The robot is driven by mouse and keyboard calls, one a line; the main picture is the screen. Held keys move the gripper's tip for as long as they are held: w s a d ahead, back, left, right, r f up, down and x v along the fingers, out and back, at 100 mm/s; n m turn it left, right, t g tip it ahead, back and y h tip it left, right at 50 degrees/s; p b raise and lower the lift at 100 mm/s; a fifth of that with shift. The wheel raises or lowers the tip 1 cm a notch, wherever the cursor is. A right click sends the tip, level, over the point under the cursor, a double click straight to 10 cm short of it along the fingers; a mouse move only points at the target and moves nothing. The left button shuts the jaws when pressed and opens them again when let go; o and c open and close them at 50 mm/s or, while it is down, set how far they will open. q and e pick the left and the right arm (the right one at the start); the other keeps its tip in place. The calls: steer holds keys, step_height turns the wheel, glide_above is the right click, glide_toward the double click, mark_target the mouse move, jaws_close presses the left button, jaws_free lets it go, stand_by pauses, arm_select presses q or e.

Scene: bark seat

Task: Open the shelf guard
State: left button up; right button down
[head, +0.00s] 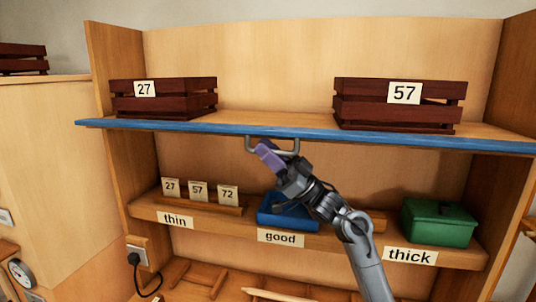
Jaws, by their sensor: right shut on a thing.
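The shelf guard appears as a long blue strip (190,127) along the front edge of the upper shelf. A grey metal bar handle (249,146) hangs beneath it near the middle. My right gripper (267,153), with purple fingers, is shut on this handle; its arm comes up from the lower right. The fingers hide the middle of the handle. My left gripper is not in view.
Slatted dark red crates marked 27 (170,104) and 57 (360,108) stand on the upper shelf. The lower shelf holds number cards (198,191), a blue tray (275,221) behind my arm and a green box (438,226) at right.

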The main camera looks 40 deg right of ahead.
stand_by(0.4)
steer(key=c, duration=1.4)
jaws_free()
steer(key=shift+o, duration=1.3)
steer(key=shift+a, duration=0.1)
